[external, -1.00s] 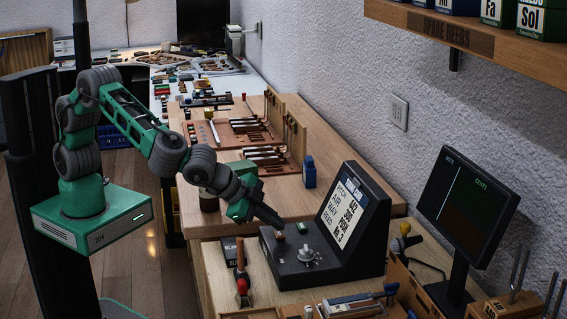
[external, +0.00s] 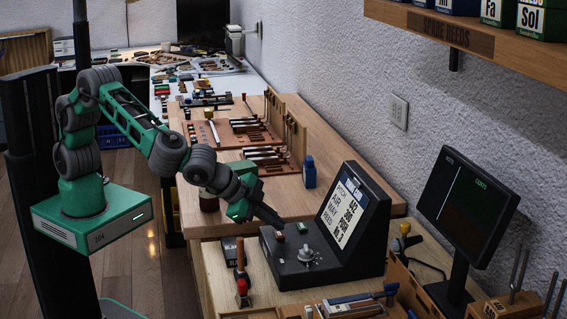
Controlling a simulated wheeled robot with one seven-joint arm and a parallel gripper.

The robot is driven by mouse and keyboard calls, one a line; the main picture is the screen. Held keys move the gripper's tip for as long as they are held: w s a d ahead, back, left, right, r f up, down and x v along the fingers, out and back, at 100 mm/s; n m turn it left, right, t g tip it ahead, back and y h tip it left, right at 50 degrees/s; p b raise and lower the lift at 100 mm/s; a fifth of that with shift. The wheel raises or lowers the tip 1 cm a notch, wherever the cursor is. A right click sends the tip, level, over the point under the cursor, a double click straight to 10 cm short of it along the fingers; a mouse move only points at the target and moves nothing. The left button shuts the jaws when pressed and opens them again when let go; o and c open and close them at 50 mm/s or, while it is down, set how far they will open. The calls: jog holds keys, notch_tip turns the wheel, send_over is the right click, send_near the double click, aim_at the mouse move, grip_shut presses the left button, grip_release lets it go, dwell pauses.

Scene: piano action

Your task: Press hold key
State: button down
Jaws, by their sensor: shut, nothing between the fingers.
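The black console (external: 340,268) stands on the wooden bench with a slanted display panel (external: 346,207) at its back. Its low front deck carries a grey knob (external: 308,252), a small green key (external: 302,227) and a small reddish key (external: 279,237). I cannot read any label on the keys. My gripper (external: 277,222) is shut and empty, pointing down to the right over the deck's back left part. Its tip is close above the reddish key; I cannot tell whether they touch.
A dark monitor (external: 465,207) stands to the right. Wooden racks with reeds and tools (external: 265,160) fill the bench farther back. A wooden shelf (external: 470,36) overhangs at upper right.

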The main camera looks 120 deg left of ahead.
aim_at(275, 234)
notch_tip(275, 234, up, 6)
jog(key=p, duration=0.4)
